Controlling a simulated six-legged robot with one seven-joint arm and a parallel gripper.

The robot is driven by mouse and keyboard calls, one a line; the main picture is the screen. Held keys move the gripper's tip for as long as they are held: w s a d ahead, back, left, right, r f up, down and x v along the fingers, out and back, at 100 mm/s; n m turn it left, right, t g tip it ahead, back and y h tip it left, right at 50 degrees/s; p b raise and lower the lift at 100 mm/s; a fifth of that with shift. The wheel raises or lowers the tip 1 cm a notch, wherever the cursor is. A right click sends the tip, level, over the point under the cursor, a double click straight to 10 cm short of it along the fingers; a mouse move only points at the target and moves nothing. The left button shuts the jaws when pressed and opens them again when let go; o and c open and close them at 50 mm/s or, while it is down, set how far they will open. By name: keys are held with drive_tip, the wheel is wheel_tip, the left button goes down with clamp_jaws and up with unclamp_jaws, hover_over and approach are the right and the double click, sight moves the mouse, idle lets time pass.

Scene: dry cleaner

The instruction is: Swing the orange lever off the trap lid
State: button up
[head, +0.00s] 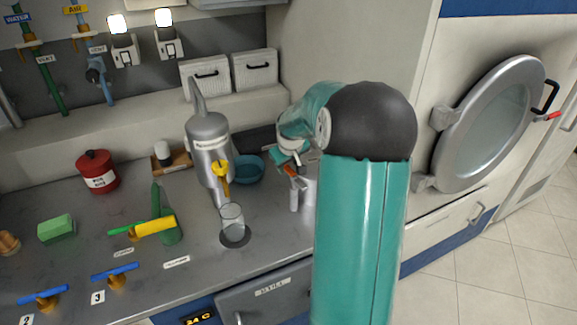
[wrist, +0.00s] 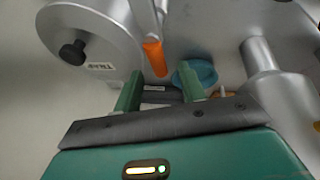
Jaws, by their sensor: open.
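The orange lever (wrist: 153,57) shows in the wrist view as an orange grip on a grey bar, beside the round grey trap lid (wrist: 112,28) with its black knob and TRAP label. My gripper (wrist: 160,74) is open. The orange grip's end appears between its fingertips in the picture; I cannot tell whether they touch it. In the head view the orange lever (head: 291,169) is a small patch just below my gripper (head: 284,158), at the counter's right end. The lid is not clearly seen there, as my arm covers that area.
A blue bowl (head: 249,169) and a grey still-like vessel (head: 208,150) with a yellow tap stand left of my gripper. A glass beaker (head: 231,217) stands in front of the vessel. The round machine door (head: 490,125) is to the right. Free floor lies at lower right.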

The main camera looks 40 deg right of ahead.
drive_tip(key=shift+x, duration=1)
clamp_jaws()
drive_tip(key=shift+s+d+m+h, duration=0.1)
drive_tip(key=shift+d+m+h, duration=0.2)
drive_tip(key=shift+m, duration=0.5)
unclamp_jaws()
